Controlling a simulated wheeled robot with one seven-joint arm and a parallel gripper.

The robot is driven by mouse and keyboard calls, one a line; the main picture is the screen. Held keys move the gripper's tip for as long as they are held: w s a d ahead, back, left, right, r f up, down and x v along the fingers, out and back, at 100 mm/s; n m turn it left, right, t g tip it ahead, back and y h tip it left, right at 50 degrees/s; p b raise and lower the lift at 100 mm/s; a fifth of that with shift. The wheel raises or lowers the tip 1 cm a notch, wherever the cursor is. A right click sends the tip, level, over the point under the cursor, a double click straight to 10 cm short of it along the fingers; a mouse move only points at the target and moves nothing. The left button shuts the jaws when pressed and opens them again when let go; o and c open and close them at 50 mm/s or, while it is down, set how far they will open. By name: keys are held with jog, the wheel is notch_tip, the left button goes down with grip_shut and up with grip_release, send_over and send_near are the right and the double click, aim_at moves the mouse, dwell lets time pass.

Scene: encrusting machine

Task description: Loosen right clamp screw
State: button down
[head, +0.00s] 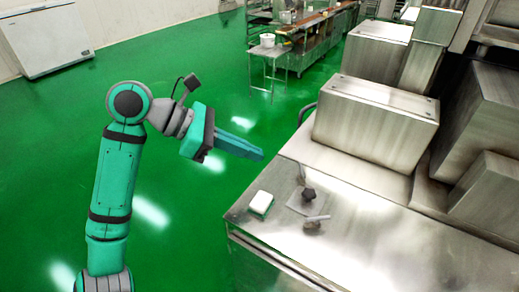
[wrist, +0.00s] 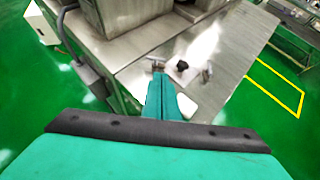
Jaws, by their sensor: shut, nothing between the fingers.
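Two silver clamp screws with bar handles flank a dark knob (head: 309,194) on a small plate on the steel machine top. In the head view, one screw (head: 302,175) is farther back and the other (head: 316,221) is nearer and slightly right. In the wrist view, the left screw (wrist: 158,65) shows just past my fingertips, and the right screw (wrist: 207,73) is beyond the dark knob (wrist: 181,66). My gripper (head: 260,155) is shut and empty, raised in the air left of the screws, touching neither. It also shows in the wrist view (wrist: 160,80).
A white block (head: 261,203) lies on the steel top (head: 370,245), left of the screws. A large steel box (head: 375,120) stands behind them. Open green floor (head: 190,230) lies left of the machine.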

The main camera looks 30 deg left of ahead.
send_near(302, 174)
jog(key=x, duration=0.5)
jog(key=shift+s, duration=0.1)
jog(key=shift+x, duration=0.8)
jog(key=shift+a, duration=0.1)
